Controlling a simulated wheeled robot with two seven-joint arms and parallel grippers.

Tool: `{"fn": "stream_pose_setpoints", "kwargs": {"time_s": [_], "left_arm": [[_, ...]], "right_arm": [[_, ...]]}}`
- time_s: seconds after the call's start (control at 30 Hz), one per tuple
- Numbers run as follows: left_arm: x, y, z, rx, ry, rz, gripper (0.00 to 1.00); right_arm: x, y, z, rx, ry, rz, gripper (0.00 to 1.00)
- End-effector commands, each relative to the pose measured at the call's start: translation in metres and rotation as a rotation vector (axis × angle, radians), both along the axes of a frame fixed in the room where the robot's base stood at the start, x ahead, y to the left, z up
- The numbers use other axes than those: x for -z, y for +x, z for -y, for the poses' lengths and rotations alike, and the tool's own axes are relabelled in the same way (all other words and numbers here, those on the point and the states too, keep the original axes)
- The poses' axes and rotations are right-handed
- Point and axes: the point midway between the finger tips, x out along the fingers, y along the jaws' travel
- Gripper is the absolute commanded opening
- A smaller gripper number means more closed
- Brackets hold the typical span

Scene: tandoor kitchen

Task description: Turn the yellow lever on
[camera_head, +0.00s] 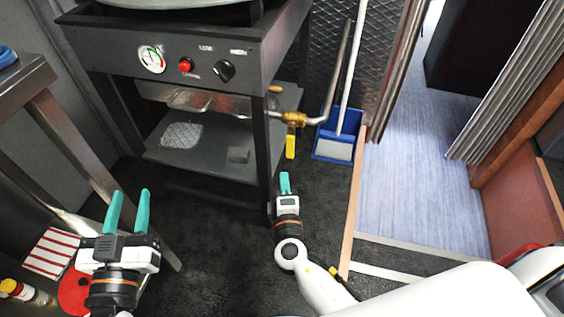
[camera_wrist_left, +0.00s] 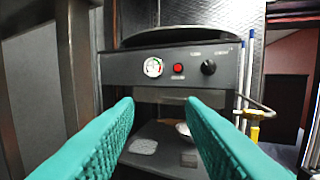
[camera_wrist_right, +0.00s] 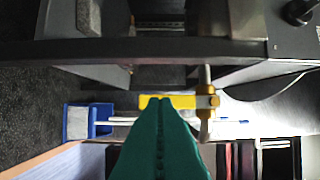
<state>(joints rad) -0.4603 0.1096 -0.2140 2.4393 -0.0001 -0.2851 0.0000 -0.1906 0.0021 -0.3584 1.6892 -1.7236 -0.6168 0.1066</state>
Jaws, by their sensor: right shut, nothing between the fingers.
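The yellow lever (camera_head: 291,146) hangs down from a brass valve (camera_head: 293,118) on the pipe at the right side of the tandoor stand. In the right wrist view the yellow lever (camera_wrist_right: 180,102) lies across the picture just beyond my fingertips. My right gripper (camera_head: 285,182) is shut and empty, just below and in front of the lever in the head view; its fingertips (camera_wrist_right: 163,102) overlap the lever in the right wrist view, and I cannot tell whether they touch. My left gripper (camera_head: 129,205) is open and empty, off to the left, facing the stand (camera_wrist_left: 170,65).
The stand's front leg (camera_head: 262,150) is close to the left of my right gripper. A blue dustpan (camera_head: 323,146) with a long handle stands right of the lever. A steel table (camera_head: 60,130) is at left. Dark floor (camera_head: 220,235) lies clear between my grippers.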

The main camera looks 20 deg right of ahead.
Motion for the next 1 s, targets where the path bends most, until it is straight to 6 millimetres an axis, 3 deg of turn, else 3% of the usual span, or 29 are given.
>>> {"fn": "stream_pose_setpoints", "kwargs": {"time_s": [0.5,0.7,1.0], "left_arm": [[-0.013,-0.002,0.001,0.004,-0.024,0.095,0.36],[-0.019,-0.003,0.002,0.006,-0.034,0.131,0.36],[-0.021,-0.003,0.003,0.009,-0.037,0.138,0.36]], "right_arm": [[0.001,0.080,0.021,0.001,0.000,0.000,0.00],[0.001,0.092,0.024,0.000,0.001,-0.001,0.00],[0.000,0.093,0.024,0.000,0.001,-0.001,0.00]]}}
